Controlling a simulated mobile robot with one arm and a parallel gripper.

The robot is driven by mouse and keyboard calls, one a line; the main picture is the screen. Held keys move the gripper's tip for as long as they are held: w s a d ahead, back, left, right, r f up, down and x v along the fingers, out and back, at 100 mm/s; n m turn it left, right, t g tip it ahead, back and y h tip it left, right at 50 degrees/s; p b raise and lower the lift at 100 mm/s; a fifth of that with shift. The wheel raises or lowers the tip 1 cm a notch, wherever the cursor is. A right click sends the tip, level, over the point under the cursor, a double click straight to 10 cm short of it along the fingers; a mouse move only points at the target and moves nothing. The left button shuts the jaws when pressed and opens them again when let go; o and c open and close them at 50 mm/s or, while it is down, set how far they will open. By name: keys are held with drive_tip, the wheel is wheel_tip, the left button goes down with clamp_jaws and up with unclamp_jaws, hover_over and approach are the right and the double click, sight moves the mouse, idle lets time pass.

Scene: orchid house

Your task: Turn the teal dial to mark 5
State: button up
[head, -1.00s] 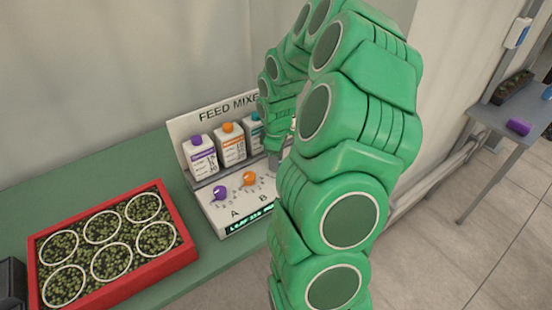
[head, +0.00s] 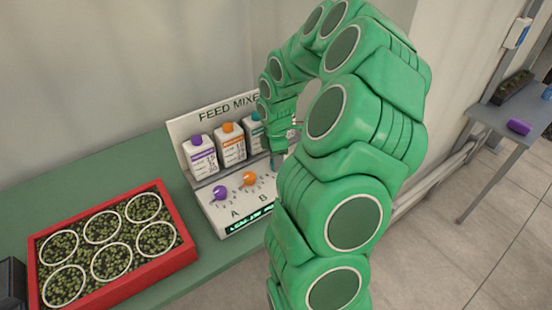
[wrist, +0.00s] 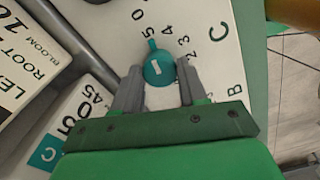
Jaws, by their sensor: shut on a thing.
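The teal dial (wrist: 160,72) sits on the white panel beside the letter C in the wrist view. My gripper (wrist: 160,84) has one finger on each side of it and is shut on it. The dial's small nub points up and slightly left in that view, close to the printed 5 and 4; the exact mark is hard to tell. In the head view my gripper (head: 277,160) is at the right part of the feed mixer (head: 238,212), and my arm hides the teal dial.
A purple dial (head: 220,193) and an orange dial (head: 249,178) stand left on the same panel, above a lit display. Bottles with purple, orange (head: 231,148) and teal caps stand behind. A red tray (head: 187,250) of seedlings lies left. Bare green bench (head: 90,185) shows behind it.

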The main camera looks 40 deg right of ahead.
idle(0.3)
drive_tip(key=o, duration=1.1)
drive_tip(key=shift+c, duration=0.2)
drive_tip(key=shift+r, duration=0.1)
wheel_tip(320, 180, up, 8)
drive_tip(key=shift+f, duration=0.2)
